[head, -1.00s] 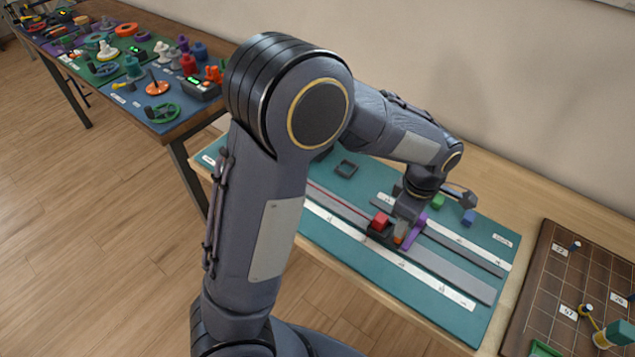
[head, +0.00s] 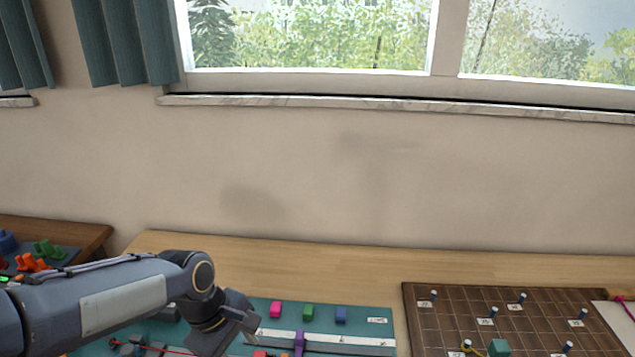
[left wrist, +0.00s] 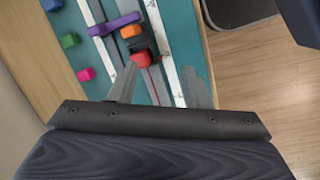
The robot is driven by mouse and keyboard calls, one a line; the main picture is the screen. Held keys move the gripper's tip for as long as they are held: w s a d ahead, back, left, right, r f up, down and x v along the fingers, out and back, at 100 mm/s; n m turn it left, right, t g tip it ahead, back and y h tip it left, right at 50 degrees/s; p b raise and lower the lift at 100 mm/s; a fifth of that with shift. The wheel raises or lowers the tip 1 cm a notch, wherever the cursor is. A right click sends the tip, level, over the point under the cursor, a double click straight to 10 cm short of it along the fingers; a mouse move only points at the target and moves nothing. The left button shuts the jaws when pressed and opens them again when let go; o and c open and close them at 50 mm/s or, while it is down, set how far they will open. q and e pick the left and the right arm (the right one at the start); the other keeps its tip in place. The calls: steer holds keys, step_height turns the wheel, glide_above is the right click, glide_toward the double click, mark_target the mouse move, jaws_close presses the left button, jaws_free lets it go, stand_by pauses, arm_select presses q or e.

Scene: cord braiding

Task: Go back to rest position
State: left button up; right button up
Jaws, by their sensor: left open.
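My left gripper (left wrist: 160,90) is open with nothing between its fingers, above the teal mat (left wrist: 187,22). In the head view my left gripper (head: 246,325) is at the bottom left, beside the row of blocks. A purple piece (left wrist: 115,24) lies across the strips and also shows in the head view (head: 299,343). My right gripper is not in view.
A brown pegged board (head: 455,312) stands to the right. The wooden table (head: 330,260) is bare behind the mat. A window is above.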

arm_select(q)
steer(key=s+a+r+m+t, duration=0.1)
steer(key=s+a+m+t, duration=0.1)
steer(key=s+m, duration=0.3)
steer(key=s+a+r+m+t+h, duration=0.1)
steer(key=s+m, duration=0.4)
steer(key=s, duration=0.5)
steer(key=shift+a+r+m+t, duration=0.4)
steer(key=shift+a+r+t, duration=0.4)
steer(key=shift+a, duration=0.6)
